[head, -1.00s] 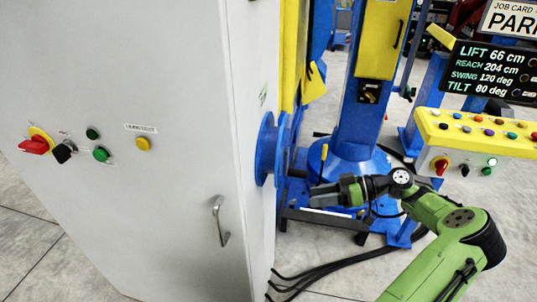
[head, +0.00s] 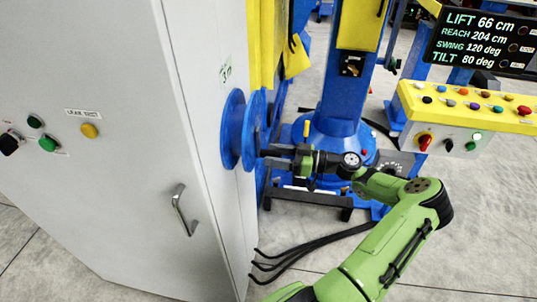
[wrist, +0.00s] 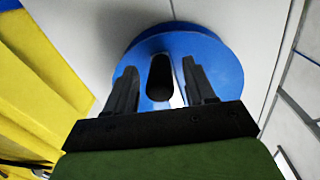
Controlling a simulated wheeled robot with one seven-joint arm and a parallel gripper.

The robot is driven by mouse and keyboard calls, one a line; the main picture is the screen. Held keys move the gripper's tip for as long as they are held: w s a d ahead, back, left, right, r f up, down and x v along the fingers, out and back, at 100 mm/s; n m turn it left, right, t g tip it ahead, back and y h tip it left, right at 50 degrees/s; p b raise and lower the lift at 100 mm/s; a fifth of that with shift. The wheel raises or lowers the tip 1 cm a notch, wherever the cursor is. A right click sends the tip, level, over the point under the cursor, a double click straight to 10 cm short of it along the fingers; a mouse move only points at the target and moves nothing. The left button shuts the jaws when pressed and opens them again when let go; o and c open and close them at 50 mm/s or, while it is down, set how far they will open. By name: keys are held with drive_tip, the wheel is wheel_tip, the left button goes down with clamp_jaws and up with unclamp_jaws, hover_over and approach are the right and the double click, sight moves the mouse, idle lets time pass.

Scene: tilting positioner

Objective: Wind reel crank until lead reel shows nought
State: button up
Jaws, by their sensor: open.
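The blue lead reel (head: 234,130) sticks out from the side wall of the grey cabinet. In the wrist view the blue reel disc (wrist: 215,58) fills the middle, with a dark rounded crank handle (wrist: 160,78) pointing toward the camera. My gripper (head: 270,157) is beside the reel's outer face. In the wrist view my gripper (wrist: 158,68) is open, one finger on each side of the handle, with gaps showing. A small label with green marks (head: 226,71) is on the cabinet above the reel; I cannot read it surely.
The grey cabinet (head: 110,200) with its door handle (head: 184,209) fills the left. Behind stands a blue column (head: 343,90). A yellow button console (head: 465,108) and a display (head: 485,40) are at right. Black cables (head: 310,248) lie on the floor.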

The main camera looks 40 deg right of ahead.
drive_tip(key=shift+x, duration=1.1)
drive_tip(key=shift+d, duration=0.1)
clamp_jaws()
